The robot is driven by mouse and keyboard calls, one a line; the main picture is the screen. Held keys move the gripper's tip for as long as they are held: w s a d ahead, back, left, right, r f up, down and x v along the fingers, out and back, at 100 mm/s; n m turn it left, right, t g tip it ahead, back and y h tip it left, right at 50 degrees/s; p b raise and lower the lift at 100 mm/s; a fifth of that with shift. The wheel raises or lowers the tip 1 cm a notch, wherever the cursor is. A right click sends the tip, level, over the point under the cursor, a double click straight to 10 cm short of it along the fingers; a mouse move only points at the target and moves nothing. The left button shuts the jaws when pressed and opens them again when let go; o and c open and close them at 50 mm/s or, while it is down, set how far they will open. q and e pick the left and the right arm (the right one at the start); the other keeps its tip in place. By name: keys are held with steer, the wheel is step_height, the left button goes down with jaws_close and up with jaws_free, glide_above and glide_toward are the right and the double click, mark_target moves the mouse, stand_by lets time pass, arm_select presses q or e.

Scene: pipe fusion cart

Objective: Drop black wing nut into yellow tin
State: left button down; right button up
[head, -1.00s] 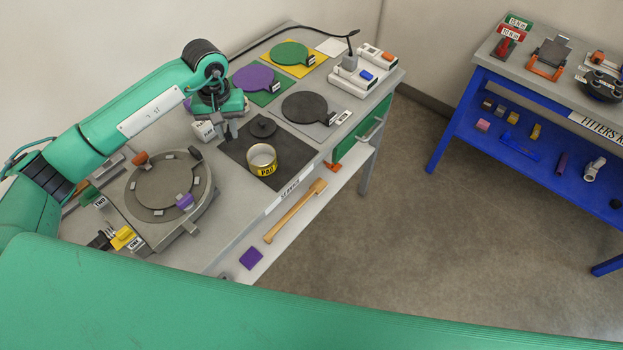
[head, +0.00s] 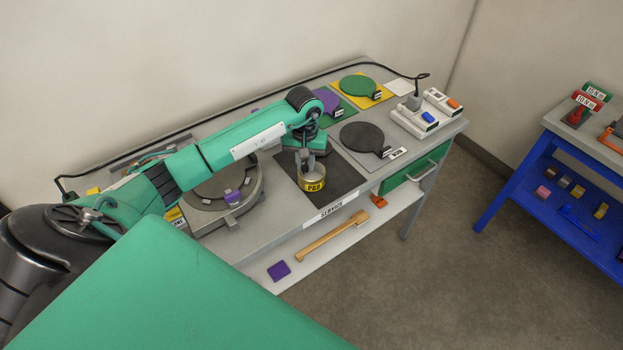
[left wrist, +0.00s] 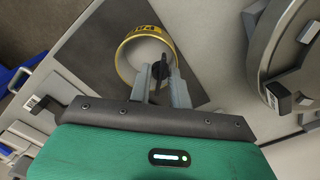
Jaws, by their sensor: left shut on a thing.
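The yellow tin (head: 314,186) stands upright and open on a dark square mat (head: 340,174) on the grey cart. In the left wrist view, its yellow rim (left wrist: 124,73) and pale inside show. My left gripper (head: 305,160) points down right over the tin in the head view. In the left wrist view, its fingers (left wrist: 160,80) are shut on the black wing nut (left wrist: 161,67), which overlaps the tin's opening. I cannot tell how far above the rim it is. My right gripper is not in view.
A round grey fixture (head: 222,187) with clamps is left of the mat. A black paddle-like disc (head: 362,137), a purple disc (head: 325,101) and a green disc (head: 358,87) lie on the cart. A wooden-handled tool (head: 330,236) lies on the lower shelf. A blue bench (head: 548,165) stands at right.

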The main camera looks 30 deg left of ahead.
arm_select(q)
steer(key=shift+f, duration=0.15)
steer(key=c, duration=1.3)
jaws_free()
steer(key=shift+c, duration=0.2)
steer(key=shift+o, duration=0.7)
steer(key=shift+r, duration=0.25)
step_height(320, 180, up, 13)
steer(key=b, duration=0.4)
steer(key=shift+r, duration=0.15)
